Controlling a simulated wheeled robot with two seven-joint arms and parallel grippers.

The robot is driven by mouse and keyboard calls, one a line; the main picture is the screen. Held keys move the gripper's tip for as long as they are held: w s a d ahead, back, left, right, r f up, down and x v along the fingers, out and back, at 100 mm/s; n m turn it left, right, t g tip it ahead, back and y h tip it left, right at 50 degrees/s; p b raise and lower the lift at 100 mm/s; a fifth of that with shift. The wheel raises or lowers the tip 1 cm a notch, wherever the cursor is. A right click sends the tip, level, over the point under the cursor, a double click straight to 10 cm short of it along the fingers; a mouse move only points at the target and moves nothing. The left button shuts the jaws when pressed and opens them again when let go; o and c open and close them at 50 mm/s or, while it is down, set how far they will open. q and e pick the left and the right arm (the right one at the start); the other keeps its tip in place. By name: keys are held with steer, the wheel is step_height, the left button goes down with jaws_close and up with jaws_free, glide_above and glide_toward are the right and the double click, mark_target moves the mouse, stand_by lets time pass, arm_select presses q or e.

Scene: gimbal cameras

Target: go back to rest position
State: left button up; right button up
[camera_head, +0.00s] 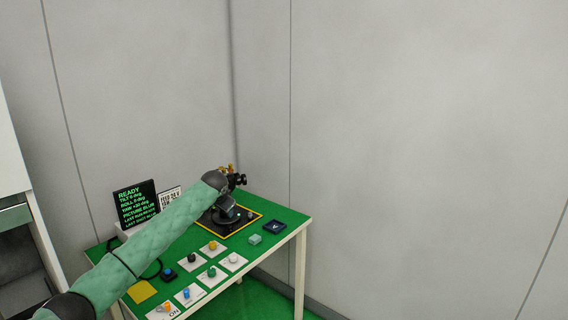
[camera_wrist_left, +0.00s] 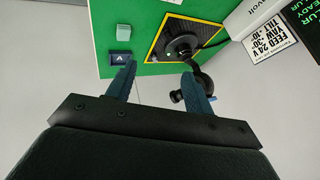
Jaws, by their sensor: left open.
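My left arm reaches over the green table from the left in the head view. My left gripper (camera_wrist_left: 159,82) is open in the wrist view, its two blue-grey fingers apart with nothing between them. The gimbal camera (camera_head: 238,180) stands at the table's back corner, partly hidden behind my wrist. In the wrist view its dark base (camera_wrist_left: 181,46) lies in the yellow-edged square, and its upper part shows around the right finger. I cannot tell whether that finger touches it. My right gripper is not in view.
A display reading READY (camera_head: 136,203) and a printed card stand at the table's back left. Grey walls close the corner behind.

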arm_select(q)
steer(key=s+d+f+t+h, duration=0.1)
steer(key=s+d+f+t, duration=0.2)
steer(key=s+d+f, duration=0.45)
steer(key=s+a+f+n+g, duration=0.2)
steer(key=s+f+n+g, duration=0.1)
steer(key=s+f, duration=2.5)
steer(key=s+f+g, duration=0.2)
steer(key=s+f, duration=0.6)
steer(key=s, duration=0.5)
steer(key=s+f+n+g, duration=0.1)
steer(key=s+f+g, duration=0.1)
steer(key=s+f, duration=0.6)
steer(key=s+f+g, duration=0.2)
steer(key=s+f, duration=0.6)
steer(key=s, duration=1)
steer(key=shift+d+f+n, duration=0.2)
steer(key=shift+n, duration=0.1)
steer(key=shift+d, duration=0.1)
